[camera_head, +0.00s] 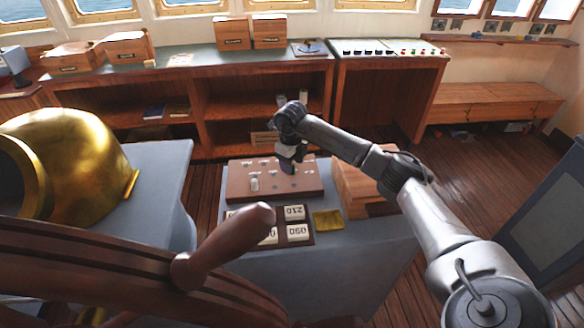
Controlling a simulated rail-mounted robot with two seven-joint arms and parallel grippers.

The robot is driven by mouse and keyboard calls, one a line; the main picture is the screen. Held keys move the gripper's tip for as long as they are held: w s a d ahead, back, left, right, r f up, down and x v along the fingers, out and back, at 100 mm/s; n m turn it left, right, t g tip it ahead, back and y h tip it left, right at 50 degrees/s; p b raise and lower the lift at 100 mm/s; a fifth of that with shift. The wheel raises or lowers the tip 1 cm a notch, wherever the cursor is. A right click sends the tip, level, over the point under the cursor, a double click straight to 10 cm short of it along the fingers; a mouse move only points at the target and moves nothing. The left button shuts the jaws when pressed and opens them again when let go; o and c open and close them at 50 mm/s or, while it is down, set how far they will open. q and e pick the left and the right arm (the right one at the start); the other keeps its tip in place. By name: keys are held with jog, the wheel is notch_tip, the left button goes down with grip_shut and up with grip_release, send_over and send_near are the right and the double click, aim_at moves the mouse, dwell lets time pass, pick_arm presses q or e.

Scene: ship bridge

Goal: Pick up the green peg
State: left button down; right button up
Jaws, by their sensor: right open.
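A reddish-brown peg board (237,172) with small light labels lies on the grey pedestal (345,262). A pale peg (254,184) stands upright on the board's front left part. My right gripper (288,167) points down over the right half of the board and is open, though its fingers are small and dark here. I cannot make out a green peg; the gripper hides part of the board under it. My left gripper is not in view.
A dark tray with white number tiles (294,213) and a yellow square (327,220) lie in front of the board. A wooden box (358,187) stands right of it. The ship's wheel (215,245) crosses the foreground. A brass helmet-like housing (85,165) stands left.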

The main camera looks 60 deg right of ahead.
jog(key=shift+f, duration=1.1)
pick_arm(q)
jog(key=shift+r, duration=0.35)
pick_arm(e)
jog(key=c, duration=1)
jog(key=shift+r, duration=0.1)
